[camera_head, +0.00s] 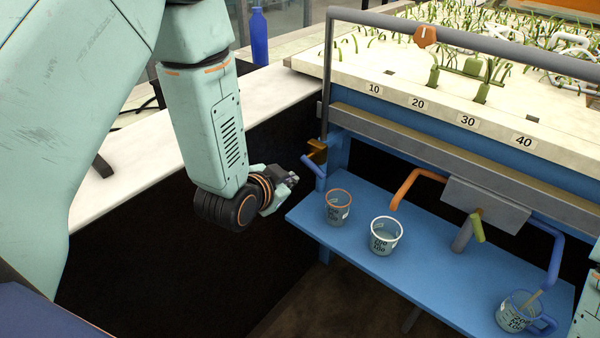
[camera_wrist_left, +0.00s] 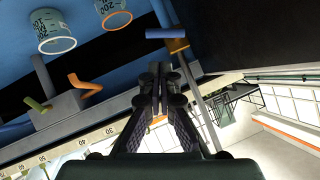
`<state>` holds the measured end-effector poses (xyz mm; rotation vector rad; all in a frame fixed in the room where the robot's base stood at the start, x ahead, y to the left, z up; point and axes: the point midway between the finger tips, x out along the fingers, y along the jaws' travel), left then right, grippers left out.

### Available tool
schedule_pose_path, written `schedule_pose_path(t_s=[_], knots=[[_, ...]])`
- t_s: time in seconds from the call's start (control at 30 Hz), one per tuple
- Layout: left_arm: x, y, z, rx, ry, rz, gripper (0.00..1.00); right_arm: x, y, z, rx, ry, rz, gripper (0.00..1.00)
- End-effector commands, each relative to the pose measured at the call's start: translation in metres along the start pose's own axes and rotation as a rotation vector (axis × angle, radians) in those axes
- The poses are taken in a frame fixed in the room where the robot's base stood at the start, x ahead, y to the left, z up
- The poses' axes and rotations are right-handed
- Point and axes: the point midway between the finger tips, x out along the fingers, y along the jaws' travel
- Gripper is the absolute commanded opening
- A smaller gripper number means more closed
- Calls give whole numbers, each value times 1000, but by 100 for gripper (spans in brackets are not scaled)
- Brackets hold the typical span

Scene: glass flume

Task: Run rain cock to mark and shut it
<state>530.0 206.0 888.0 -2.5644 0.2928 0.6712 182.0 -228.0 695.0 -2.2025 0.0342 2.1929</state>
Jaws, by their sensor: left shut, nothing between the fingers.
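A small brass cock (camera_head: 318,150) with a blue lever (camera_head: 313,166) sits at the left end of the flume, at the foot of a grey upright pipe (camera_head: 326,90). In the left wrist view, the blue lever (camera_wrist_left: 167,33) and brass body (camera_wrist_left: 179,46) show beyond the fingers. My left gripper (camera_head: 292,179) is shut and empty, just left of the lever, apparently apart from it. Its fingers (camera_wrist_left: 160,78) are together in the wrist view. An orange-rimmed beaker (camera_head: 338,208) and a white-rimmed beaker (camera_head: 384,236) stand on the blue shelf (camera_head: 345,255). My right gripper is out of view.
A blue-rimmed beaker (camera_head: 514,314) stands at the shelf's right under a blue pipe (camera_head: 556,250). An orange pipe (camera_head: 405,185) and an olive lever (camera_head: 477,228) project from a grey block (camera_head: 487,203). The planted bed (camera_head: 400,75) carries number marks. A blue bottle (camera_head: 259,38) stands behind.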

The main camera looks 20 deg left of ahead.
Motion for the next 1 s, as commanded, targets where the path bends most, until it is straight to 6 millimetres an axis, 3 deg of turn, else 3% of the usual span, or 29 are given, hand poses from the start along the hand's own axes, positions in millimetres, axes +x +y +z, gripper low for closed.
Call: schedule_pose_path(t_s=[0.6,0.8,1.0], knots=[[102,0,2,-2,0,1,0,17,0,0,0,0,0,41],[125,-1,4,-3,-2,0,0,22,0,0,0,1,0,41],[134,-2,3,-3,-2,0,0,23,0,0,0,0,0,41]])
